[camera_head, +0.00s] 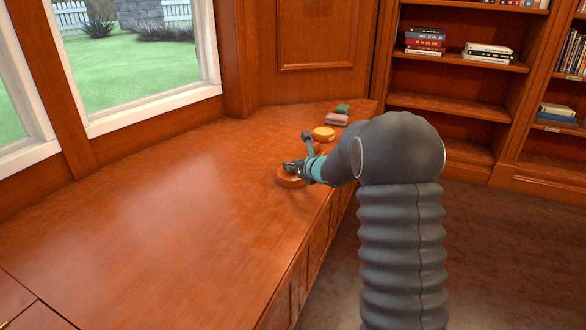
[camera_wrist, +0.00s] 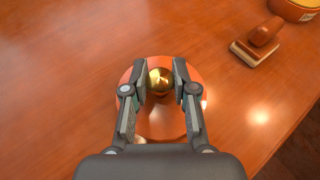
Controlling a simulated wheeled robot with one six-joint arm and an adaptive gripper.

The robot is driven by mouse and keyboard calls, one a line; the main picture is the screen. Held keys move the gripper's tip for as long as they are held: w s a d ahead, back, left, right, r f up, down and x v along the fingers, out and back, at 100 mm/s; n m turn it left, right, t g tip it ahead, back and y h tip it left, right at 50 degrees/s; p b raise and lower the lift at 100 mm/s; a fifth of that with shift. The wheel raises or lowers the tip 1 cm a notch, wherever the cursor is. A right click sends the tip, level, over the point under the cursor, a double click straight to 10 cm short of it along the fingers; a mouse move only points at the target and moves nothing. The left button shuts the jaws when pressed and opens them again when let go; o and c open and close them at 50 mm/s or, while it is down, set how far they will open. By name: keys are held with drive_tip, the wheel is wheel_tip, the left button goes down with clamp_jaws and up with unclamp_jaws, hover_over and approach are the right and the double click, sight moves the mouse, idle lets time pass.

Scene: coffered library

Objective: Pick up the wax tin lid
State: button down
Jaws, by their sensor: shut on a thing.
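The wax tin lid is a round orange-brown disc with a brass knob at its middle. In the wrist view the lid (camera_wrist: 160,126) lies below my gripper (camera_wrist: 161,78), whose two fingers are shut on the brass knob from left and right. In the head view the lid (camera_head: 289,182) is on the wooden bench near its front edge, partly hidden by my gripper (camera_head: 291,168). I cannot tell whether its underside touches the wood. A yellow-topped round tin (camera_head: 323,133) stands farther back on the bench and shows at the wrist view's top right corner (camera_wrist: 296,9).
A wooden-handled brush or block (camera_wrist: 262,38) lies right of the lid. A pink block (camera_head: 336,120) and a green block (camera_head: 342,109) lie at the bench's far end. The bench top (camera_head: 150,200) is clear on the left, beside the windows. Bookshelves (camera_head: 460,80) stand behind.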

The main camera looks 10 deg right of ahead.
wheel_tip(320, 180, up, 4)
drive_tip(key=shift+p, duration=0.35)
drive_tip(key=w+d+r+p, duration=0.2)
drive_tip(key=w+r+p, duration=0.2)
drive_tip(key=w, duration=0.7)
wheel_tip(320, 180, up, 2)
drive_tip(key=shift+w+r+p, duration=0.15)
drive_tip(key=shift+w+p, duration=0.15)
drive_tip(key=shift+s, duration=0.1)
